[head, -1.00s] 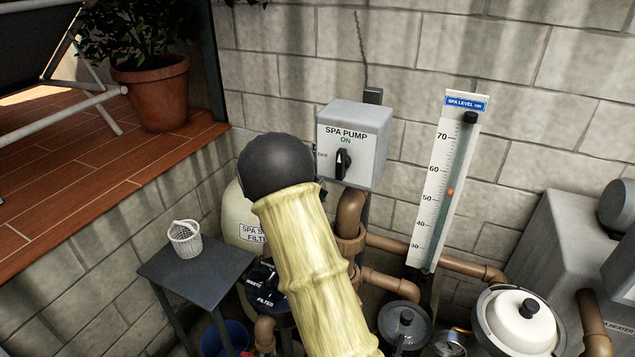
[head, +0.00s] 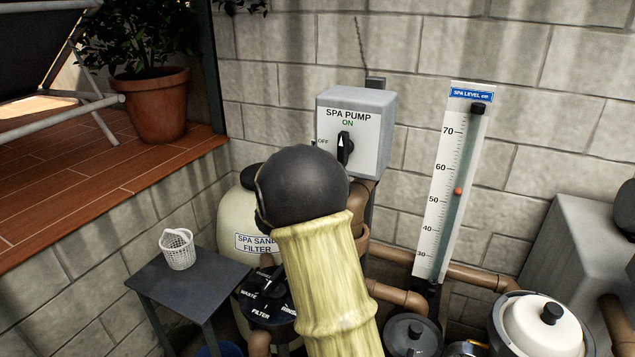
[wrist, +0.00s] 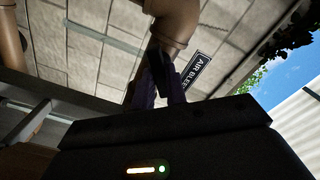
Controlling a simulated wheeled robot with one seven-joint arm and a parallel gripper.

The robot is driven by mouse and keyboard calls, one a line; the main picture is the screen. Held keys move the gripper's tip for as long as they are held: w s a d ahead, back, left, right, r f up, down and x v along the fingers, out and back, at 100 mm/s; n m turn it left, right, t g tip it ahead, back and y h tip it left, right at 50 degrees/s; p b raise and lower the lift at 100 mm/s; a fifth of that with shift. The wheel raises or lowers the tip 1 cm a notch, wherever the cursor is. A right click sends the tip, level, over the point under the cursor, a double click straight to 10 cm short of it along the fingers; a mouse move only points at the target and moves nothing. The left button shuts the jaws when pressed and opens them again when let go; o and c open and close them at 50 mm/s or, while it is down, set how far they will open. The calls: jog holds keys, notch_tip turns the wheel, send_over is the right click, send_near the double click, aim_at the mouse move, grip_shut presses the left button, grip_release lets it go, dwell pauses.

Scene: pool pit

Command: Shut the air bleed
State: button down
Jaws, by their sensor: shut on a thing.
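In the wrist view my gripper (wrist: 157,88) has its dark fingers close together just below the end of a brown pipe (wrist: 175,22). A black label (wrist: 196,72) beside the fingertips reads "AIR BLE", with its end cut off. In the head view my own arm covers the middle, and neither my gripper nor the air bleed can be made out.
The spa pump box (head: 355,131) is on the wall, above the spa sand filter (head: 233,215). A grey stand with a white basket (head: 177,249) is at left. The level gauge (head: 452,185), brown pipes (head: 400,297) and a white-lidded pot (head: 543,326) are at right.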

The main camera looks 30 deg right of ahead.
jog(key=m+b, duration=0.8)
jog(key=b, duration=0.3)
jog(key=shift+f, duration=0.15)
jog(key=c, duration=1.3)
grip_release()
jog(key=b+v, duration=0.2)
jog(key=v, duration=0.5)
